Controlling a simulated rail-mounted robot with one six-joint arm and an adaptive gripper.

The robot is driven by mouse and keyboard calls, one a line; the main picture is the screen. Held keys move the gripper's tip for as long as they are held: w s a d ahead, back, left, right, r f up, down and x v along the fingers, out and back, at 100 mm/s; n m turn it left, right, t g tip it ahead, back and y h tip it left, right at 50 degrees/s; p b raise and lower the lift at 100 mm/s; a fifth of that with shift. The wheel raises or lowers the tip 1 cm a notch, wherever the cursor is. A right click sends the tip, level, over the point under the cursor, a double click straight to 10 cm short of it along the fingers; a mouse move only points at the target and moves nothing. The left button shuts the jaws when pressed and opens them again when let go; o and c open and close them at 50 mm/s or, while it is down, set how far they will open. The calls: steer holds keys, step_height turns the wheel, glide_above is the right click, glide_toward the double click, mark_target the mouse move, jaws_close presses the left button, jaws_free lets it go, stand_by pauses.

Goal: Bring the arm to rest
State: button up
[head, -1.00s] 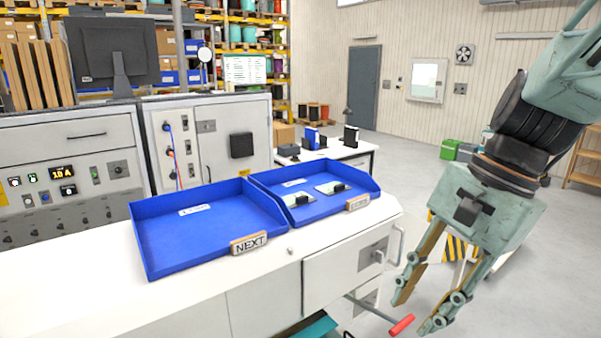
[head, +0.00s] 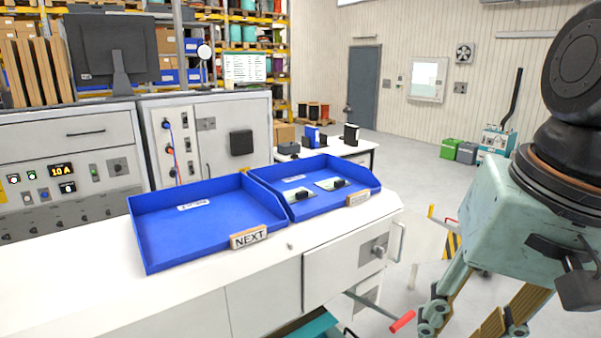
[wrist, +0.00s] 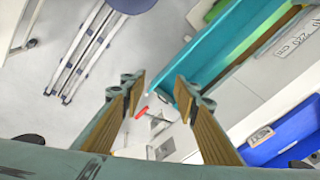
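My gripper (head: 470,322) is at the lower right of the head view, to the right of the white bench and apart from it. Its fingers point down and run out of the picture at the bottom. In the wrist view my gripper (wrist: 158,92) shows two spread fingers with tan inner pads and a clear gap between them. Nothing is held. Below the gap I see floor and a red handle (wrist: 141,112), apart from the fingers.
The white bench (head: 180,295) carries an empty blue tray (head: 205,232) marked NEXT. A second blue tray (head: 361,184) holds two small boards with black parts. The red handle (head: 402,321) sticks out from the bench's right side. Open floor (head: 440,185) lies behind my arm.

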steer(key=shift+s+d+r+n+t+h+b, duration=0.15)
steer(key=shift+s+d+n+t, duration=0.1)
steer(key=shift+s+n, duration=0.45)
steer(key=shift+s+d+n+t+h+b, duration=0.1)
steer(key=shift+s+d+n+t+h, duration=0.15)
steer(key=shift+s+n, duration=0.5)
steer(key=shift+s+d+r+n+t+h+b, duration=0.15)
steer(key=shift+s+n+t, duration=0.15)
steer(key=shift+s+n, duration=0.4)
steer(key=shift+s, duration=0.15)
